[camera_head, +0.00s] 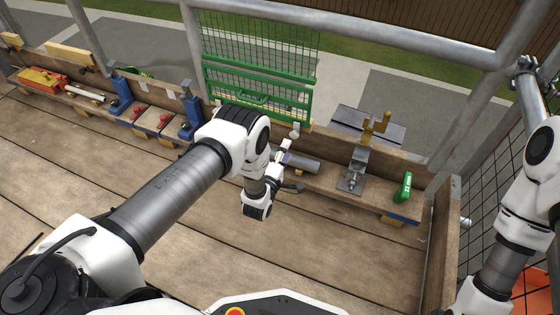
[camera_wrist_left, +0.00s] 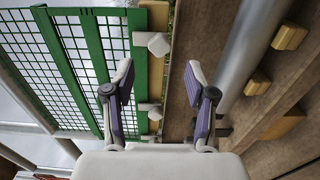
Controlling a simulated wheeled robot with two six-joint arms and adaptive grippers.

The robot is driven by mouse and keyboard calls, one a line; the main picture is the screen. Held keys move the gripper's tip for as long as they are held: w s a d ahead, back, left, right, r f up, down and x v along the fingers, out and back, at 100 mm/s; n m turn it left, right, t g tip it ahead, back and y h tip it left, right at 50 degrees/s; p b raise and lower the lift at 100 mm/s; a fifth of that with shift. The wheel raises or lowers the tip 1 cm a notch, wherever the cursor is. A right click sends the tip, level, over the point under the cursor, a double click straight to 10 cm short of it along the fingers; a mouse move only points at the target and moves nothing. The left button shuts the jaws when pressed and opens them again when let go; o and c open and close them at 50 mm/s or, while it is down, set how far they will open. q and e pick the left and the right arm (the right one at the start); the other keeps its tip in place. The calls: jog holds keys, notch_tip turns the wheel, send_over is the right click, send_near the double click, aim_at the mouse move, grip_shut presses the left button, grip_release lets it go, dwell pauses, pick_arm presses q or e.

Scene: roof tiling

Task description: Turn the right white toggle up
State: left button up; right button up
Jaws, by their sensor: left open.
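The right white toggle (camera_head: 295,131) is a small pale block at the lower right corner of the green mesh gate (camera_head: 258,100). In the left wrist view, a larger white toggle (camera_wrist_left: 158,43) lies beside the gate's green frame (camera_wrist_left: 142,75), beyond and between my fingertips. A second white toggle (camera_wrist_left: 150,107) shows lower, between the fingers. The left white toggle (camera_head: 219,103) is at the gate's other lower corner. My left gripper (camera_head: 288,166) is open and empty, just below the right toggle and apart from it. My right gripper is outside the view.
A grey cylinder (camera_head: 302,163) lies on the wooden ledge beside my left gripper. A metal stand with yellow parts (camera_head: 358,165) and a green object (camera_head: 403,187) are further right. Blue holders (camera_head: 190,118) stand left.

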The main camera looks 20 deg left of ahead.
pick_arm(q)
jog(key=s, duration=0.6)
jog(key=shift+a, duration=0.1)
